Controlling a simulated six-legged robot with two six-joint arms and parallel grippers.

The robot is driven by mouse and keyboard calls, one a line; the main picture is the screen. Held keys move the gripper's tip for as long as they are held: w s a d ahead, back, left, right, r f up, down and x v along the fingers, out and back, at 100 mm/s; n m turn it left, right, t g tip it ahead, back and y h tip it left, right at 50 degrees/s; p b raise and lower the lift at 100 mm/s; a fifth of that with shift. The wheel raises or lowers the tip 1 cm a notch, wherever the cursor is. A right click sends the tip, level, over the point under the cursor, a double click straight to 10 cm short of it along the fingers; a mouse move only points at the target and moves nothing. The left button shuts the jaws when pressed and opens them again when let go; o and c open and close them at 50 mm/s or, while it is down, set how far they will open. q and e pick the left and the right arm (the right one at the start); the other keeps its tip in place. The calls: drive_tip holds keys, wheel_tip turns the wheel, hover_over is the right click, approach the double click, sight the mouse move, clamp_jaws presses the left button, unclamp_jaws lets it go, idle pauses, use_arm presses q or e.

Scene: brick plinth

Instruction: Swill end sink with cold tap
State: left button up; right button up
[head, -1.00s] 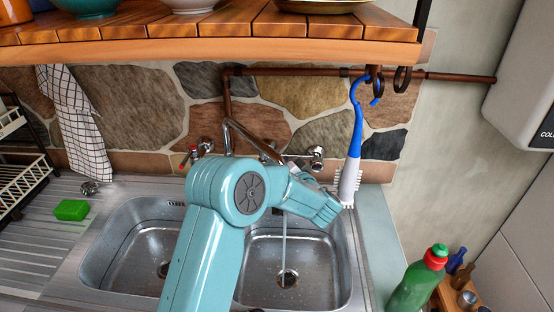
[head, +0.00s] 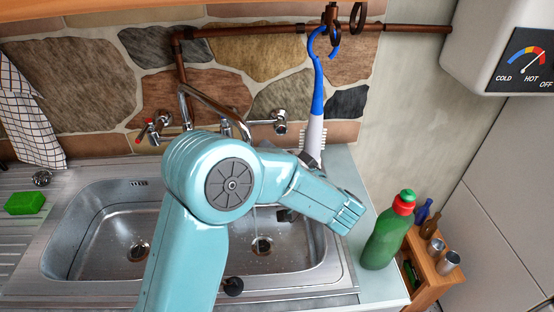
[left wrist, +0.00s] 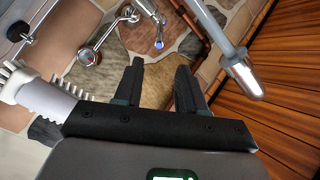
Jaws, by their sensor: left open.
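The end sink (head: 295,240) is the right steel bowl. A thin water stream falls near its drain (head: 262,246), partly hidden by my left arm. The chrome spout (head: 215,105) comes down from the wall; its tip also shows in the left wrist view (left wrist: 243,78). The red-marked tap (head: 155,128) is on the left. The other tap (head: 278,121) is on the right; a blue-marked tap end (left wrist: 158,43) shows in the left wrist view. My left gripper (left wrist: 160,68) is open and empty, with that end beyond its fingertips.
A blue and white brush (head: 316,115) hangs from a hook close to my left arm. A green bottle (head: 388,235) stands right of the sink. A green sponge (head: 25,203) lies on the left drainer. The wooden shelf (left wrist: 285,95) is close in the left wrist view.

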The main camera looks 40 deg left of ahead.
use_arm(q)
drive_tip(key=shift+s+d, duration=0.15)
drive_tip(key=shift+d, duration=0.45)
